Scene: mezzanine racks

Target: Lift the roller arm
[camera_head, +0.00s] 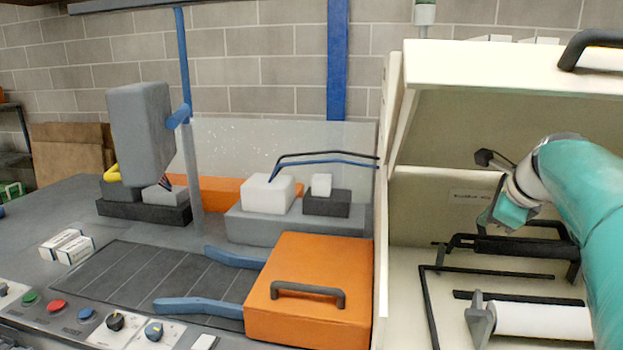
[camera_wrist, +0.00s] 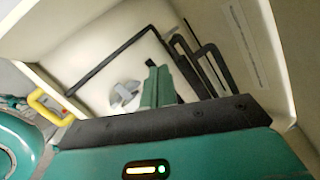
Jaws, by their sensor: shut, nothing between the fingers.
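The roller arm (camera_head: 520,247) looks like a black bar with a bent frame and handle, inside the open cream cabinet. In the wrist view its dark bar and looped handle (camera_wrist: 212,62) are to the right of my fingers. My gripper (camera_head: 490,220) is inside the cabinet, a little above the roller arm's left part in the head view. Its teal fingers (camera_wrist: 153,70) are together and hold nothing. They appear apart from the roller arm, but the exact gap is unclear. Part of the roller arm's right end is hidden by my arm.
The cabinet lid (camera_head: 490,75) stands raised above my arm. A white roll (camera_head: 540,319) with a grey end hub (camera_head: 480,320) lies below, near a black floor bracket (camera_head: 430,300). The cabinet's left wall (camera_head: 383,230) is close. An orange box (camera_head: 315,305) stands outside it.

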